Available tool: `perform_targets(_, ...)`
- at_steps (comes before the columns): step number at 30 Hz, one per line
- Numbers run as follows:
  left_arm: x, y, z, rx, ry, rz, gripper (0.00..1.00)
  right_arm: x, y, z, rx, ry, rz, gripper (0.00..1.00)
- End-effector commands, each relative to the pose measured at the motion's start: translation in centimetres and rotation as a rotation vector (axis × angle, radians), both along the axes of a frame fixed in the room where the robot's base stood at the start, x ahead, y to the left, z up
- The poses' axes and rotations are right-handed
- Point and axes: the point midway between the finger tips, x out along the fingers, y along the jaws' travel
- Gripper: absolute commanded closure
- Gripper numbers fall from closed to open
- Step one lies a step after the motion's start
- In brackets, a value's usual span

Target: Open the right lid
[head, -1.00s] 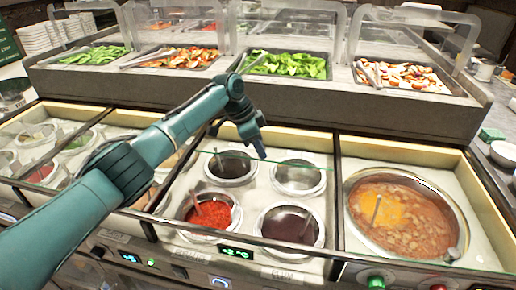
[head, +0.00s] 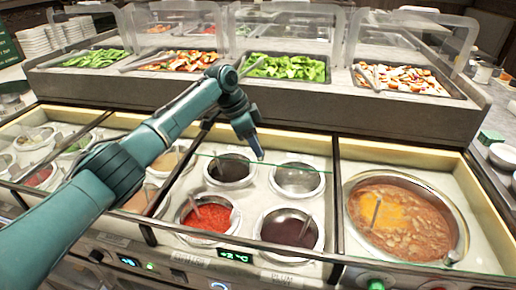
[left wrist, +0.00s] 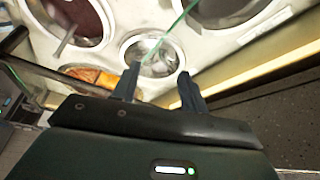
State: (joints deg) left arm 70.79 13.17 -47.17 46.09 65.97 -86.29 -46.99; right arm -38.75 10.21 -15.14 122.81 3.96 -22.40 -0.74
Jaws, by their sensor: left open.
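A clear glass lid shows by its thin green edge (head: 300,166), which runs across the middle sauce well. I cannot tell the full extent of the glass. My left gripper (head: 259,156) comes in from the left and points down at this edge, close to it. In the left wrist view, my left gripper (left wrist: 158,88) is open, its two fingers apart with nothing clearly held. The green glass edge (left wrist: 183,14) shows just beyond the fingers; whether they touch it is unclear. My right gripper is not in view.
The middle well holds round pots, among them red sauce (head: 207,222) and dark sauce (head: 289,229). A large soup pot (head: 410,215) with a ladle stands in the right well. A raised counter (head: 250,105) with vegetable trays and clear guards stands behind.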

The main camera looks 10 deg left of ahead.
Motion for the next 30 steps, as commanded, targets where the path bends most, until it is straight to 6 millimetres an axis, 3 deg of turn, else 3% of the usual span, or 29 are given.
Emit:
perform_targets(6, -0.6, 1.9, 4.8, 0.000, -0.005, 0.001, 0.56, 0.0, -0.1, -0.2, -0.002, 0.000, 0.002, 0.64)
perform_targets(13, -1.2, 3.2, 8.3, 0.001, -0.001, 0.002, 0.56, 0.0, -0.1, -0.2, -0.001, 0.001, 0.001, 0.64)
perform_targets(20, -1.4, 3.7, 9.5, 0.001, 0.001, 0.001, 0.56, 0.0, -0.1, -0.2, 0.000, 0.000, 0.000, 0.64)
perform_targets(28, -1.3, 3.8, 9.4, 0.002, -0.002, 0.003, 0.56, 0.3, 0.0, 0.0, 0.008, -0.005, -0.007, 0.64)
perform_targets(30, -0.9, 4.7, 8.9, 0.008, -0.022, 0.018, 0.56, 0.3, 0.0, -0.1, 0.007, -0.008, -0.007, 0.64)
